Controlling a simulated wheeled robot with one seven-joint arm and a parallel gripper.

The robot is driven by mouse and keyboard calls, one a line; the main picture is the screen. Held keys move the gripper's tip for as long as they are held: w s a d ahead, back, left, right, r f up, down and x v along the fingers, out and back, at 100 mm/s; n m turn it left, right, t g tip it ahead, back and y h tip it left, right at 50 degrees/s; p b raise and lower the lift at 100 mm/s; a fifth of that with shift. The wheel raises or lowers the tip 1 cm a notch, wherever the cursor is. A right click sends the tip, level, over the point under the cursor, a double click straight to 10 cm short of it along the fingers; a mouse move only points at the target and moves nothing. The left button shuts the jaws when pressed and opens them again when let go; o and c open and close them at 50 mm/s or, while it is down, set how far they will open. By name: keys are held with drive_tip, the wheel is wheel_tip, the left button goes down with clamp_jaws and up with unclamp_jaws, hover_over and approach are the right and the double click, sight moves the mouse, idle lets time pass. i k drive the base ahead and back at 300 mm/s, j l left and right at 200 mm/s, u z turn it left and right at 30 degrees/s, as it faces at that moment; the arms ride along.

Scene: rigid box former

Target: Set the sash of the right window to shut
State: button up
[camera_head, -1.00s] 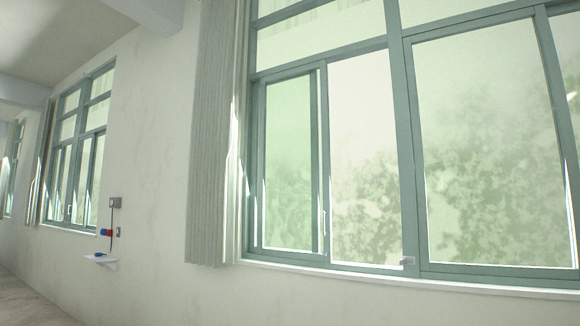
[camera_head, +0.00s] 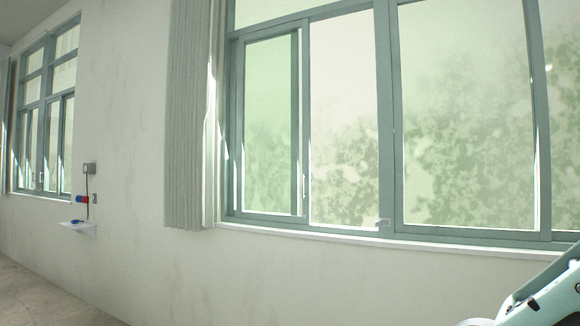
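The right window (camera_head: 387,150) is the large green-framed one across the middle and right of the head view. Its sliding sash (camera_head: 300,130), with greenish glass, stands at the left side of the frame. A clear opening (camera_head: 343,120) shows between the sash and the middle post. A small handle (camera_head: 305,185) is on the sash's right stile. A small metal catch (camera_head: 382,223) sits low by the middle post. Part of my arm (camera_head: 545,295) shows at the bottom right corner. My gripper is out of view.
A pleated curtain (camera_head: 192,120) hangs left of the right window. A second window (camera_head: 47,110) is farther left. A small wall shelf (camera_head: 78,227) with red and blue items juts out below a switch box (camera_head: 89,168). The floor (camera_head: 40,290) at lower left is bare.

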sight(303, 24)
drive_tip(key=i+l+u, duration=0.1)
drive_tip(key=i, duration=0.45)
drive_tip(key=i+l+u, duration=0.15)
drive_tip(key=i, duration=0.45)
drive_tip(key=i+l+u, duration=0.1)
drive_tip(key=i, duration=0.45)
drive_tip(key=l, duration=0.1)
